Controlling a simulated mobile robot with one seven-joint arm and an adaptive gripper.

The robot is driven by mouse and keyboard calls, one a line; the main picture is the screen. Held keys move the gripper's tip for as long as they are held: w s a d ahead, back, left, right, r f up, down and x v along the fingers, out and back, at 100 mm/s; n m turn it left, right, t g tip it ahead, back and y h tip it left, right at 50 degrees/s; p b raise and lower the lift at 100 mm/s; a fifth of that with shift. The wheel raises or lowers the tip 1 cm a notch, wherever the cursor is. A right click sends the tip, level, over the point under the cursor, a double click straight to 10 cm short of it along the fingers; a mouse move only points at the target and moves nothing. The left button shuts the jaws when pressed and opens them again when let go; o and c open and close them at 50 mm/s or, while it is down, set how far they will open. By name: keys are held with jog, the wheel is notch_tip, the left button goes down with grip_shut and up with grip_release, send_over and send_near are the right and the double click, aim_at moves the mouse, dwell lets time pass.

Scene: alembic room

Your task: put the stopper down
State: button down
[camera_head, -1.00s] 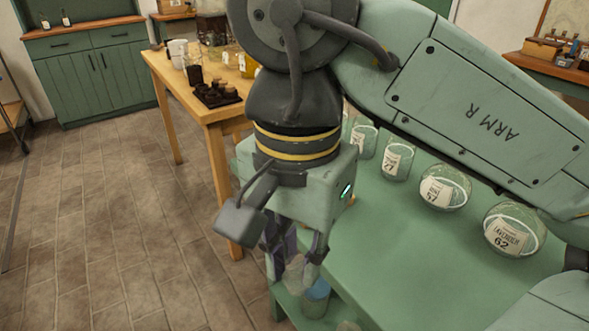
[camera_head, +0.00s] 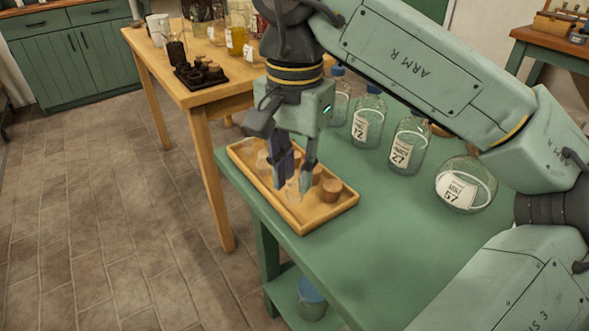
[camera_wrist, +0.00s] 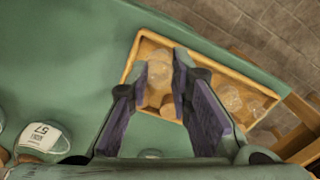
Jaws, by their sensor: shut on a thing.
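My gripper (camera_head: 294,178) points down over the wooden tray (camera_head: 331,217) at the left end of the green table. Its fingers are shut on a clear glass stopper (camera_head: 295,190). In the wrist view the stopper (camera_wrist: 158,84) shows between the purple-lined fingers (camera_wrist: 160,68), against the tray's left part. I cannot tell whether it touches the tray floor. Other clear stoppers (camera_wrist: 232,98) lie in the tray beside the gripper, and a cork stopper (camera_head: 331,189) stands in it right of the fingers.
Labelled glass bottles, among them a round flask (camera_head: 464,185), stand on the green table (camera_head: 385,225) right of the tray. A wooden table (camera_head: 190,98) with a dark rack (camera_head: 200,75) stands close behind. The green table's front part is clear.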

aim_at(295, 176)
jog(key=shift+w+f, duration=1.85)
jog(key=shift+f, duration=0.1)
jog(key=shift+f, duration=0.25)
jog(key=c, duration=1.5)
grip_release()
jog(key=shift+r, duration=0.1)
jog(key=shift+o, duration=0.2)
notch_tip(295, 176, up, 12)
jog(key=p, duration=0.1)
jog(key=shift+r+p, duration=0.2)
jog(key=shift+p, duration=0.2)
